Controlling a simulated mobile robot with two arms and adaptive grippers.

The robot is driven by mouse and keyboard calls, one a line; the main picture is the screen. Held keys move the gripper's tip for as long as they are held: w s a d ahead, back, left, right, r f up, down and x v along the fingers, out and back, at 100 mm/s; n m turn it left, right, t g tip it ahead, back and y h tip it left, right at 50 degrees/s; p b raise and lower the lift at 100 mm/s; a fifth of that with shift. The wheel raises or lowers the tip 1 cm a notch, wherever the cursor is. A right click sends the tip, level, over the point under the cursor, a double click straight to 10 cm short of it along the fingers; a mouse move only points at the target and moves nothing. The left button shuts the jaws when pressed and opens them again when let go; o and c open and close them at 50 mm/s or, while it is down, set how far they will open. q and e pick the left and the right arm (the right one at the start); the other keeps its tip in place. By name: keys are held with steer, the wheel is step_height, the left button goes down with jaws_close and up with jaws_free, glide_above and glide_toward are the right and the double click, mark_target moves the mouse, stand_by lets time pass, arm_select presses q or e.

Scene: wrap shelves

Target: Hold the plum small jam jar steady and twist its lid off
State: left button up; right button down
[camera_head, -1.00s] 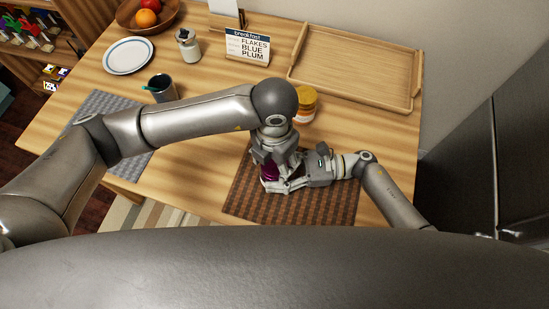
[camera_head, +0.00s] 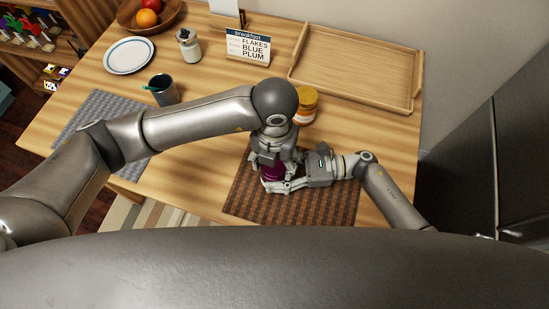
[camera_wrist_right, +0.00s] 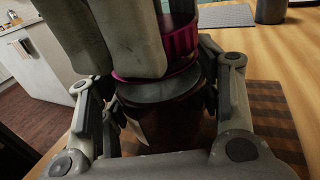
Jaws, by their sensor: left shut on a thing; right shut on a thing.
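The plum jam jar stands over the brown woven mat (camera_head: 325,200). In the right wrist view its dark body (camera_wrist_right: 178,125) sits between my right gripper's fingers, with a bit of pale label showing. Its ribbed magenta lid (camera_wrist_right: 182,42) is above the grey shoulder; the lid also shows in the head view (camera_head: 271,174). My left gripper (camera_head: 270,158) comes from above and is shut on the lid. My right gripper (camera_head: 277,185) comes from the right and is shut on the body. I cannot tell whether the lid is still seated.
An orange-lidded jar (camera_head: 306,106) stands behind my left gripper. A wooden tray (camera_head: 350,104), a breakfast sign (camera_head: 248,47), a dark cup (camera_head: 163,90), a lidded jar (camera_head: 188,45), a plate (camera_head: 129,56) and a fruit bowl (camera_head: 168,17) are farther back. The mat's front right is clear.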

arm_select(q)
steer(key=shift+r, duration=0.15)
steer(key=shift+r, duration=0.95)
steer(key=shift+r, duration=0.1)
steer(key=shift+r, duration=1.9)
arm_select(e)
steer(key=shift+c, duration=1.8)
jaws_free()
